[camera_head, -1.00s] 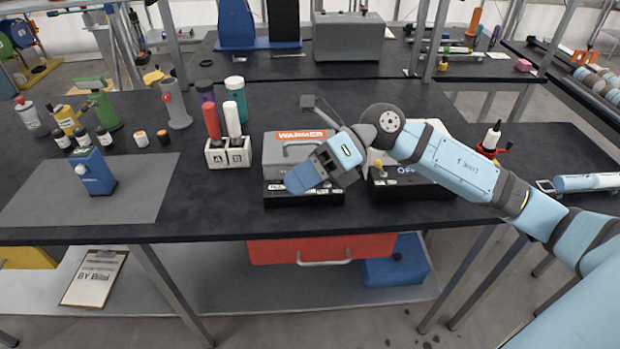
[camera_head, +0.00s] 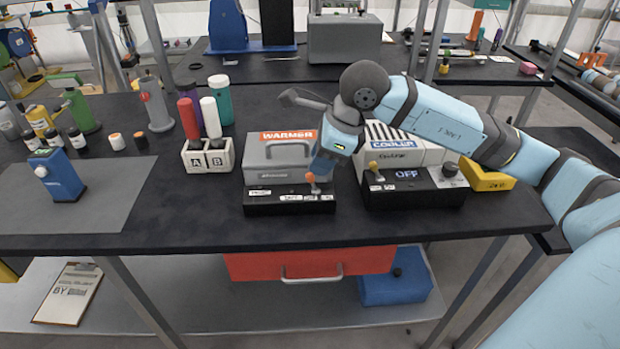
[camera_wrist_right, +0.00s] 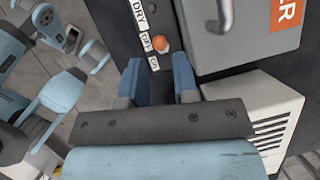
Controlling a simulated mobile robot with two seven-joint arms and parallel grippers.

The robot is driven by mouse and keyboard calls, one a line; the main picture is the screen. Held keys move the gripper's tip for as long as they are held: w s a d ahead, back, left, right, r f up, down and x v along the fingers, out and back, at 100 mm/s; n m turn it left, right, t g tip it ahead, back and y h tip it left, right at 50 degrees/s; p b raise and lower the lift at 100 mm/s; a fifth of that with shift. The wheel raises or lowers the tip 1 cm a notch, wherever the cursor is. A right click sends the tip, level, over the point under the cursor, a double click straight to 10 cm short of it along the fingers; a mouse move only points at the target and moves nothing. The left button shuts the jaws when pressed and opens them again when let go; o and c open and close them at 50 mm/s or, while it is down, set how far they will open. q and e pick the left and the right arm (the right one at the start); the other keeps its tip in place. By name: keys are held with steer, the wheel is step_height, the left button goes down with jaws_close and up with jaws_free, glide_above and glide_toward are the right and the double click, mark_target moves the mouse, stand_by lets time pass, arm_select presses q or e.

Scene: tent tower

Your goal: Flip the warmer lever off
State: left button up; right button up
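The warmer (camera_head: 270,165) is a grey box with a handle and an orange WARMER label, on a black base near the table's front. Its orange-tipped lever (camera_head: 311,180) rises from the right part of that base, above small white labels. My right gripper (camera_head: 321,172) is just above and beside the lever. In the right wrist view, the gripper (camera_wrist_right: 160,68) is open, its two blue fingers apart with nothing between them. There the lever's orange knob (camera_wrist_right: 161,44) lies just beyond the fingertips, near the labels. I cannot tell whether they touch. My left gripper is out of view.
The cooler (camera_head: 435,155) stands close to the right, with a yellow-tipped lever (camera_head: 374,168) and a display reading OFF. A white A/B holder (camera_head: 208,158) with tubes is to the left. A yellow object (camera_head: 488,178) lies right of the cooler. The table front is clear.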

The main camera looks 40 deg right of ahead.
mark_target(309, 174)
steer(key=x, duration=0.5)
steer(key=shift+w+a+f, duration=0.1)
steer(key=shift+f, duration=0.2)
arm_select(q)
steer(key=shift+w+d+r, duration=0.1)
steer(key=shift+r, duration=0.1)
arm_select(e)
jaws_close()
steer(key=shift+w+a+r+g+h, duration=0.1)
steer(key=shift+w+a+g+h, duration=0.05)
steer(key=shift+a+g+h, duration=0.2)
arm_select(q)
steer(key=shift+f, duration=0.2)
arm_select(e)
steer(key=shift+g+h, duration=0.25)
steer(key=shift+h, duration=0.3)
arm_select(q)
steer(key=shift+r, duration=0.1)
arm_select(e)
jaws_free()
